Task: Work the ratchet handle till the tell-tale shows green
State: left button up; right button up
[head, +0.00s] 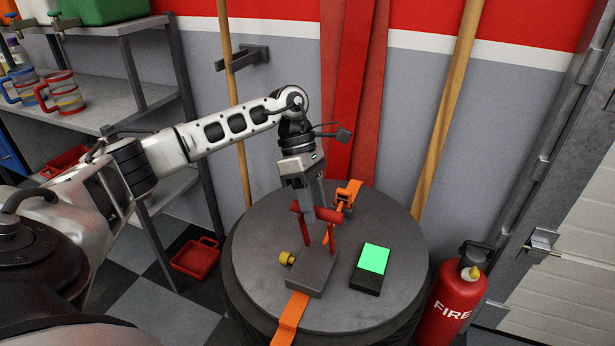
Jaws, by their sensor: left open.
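The ratchet has a dark grey block (313,275) on the round drum top and a red handle (331,234) standing up from it. An orange strap (290,318) runs from the block toward the front edge, and more orange strap shows behind it. A yellow knob (287,258) sits at the block's left side. The tell-tale (375,258), a dark box right of the ratchet, shows bright green on top. My left gripper (312,212) is open and points down at the handle's upper end, with its fingers overlapping the crossbar. Whether they touch it I cannot tell. My right gripper is out of view.
The dark round drum (385,305) has bare room around its top. A red fire extinguisher (455,297) stands at right. A metal shelf (115,105) with mugs stands at left, and a red tray (196,258) lies on the floor. Wooden poles and red boards lean behind.

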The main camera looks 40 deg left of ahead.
pick_arm(q)
jog(key=v, duration=1.5)
jog(key=shift+a+r, duration=0.1)
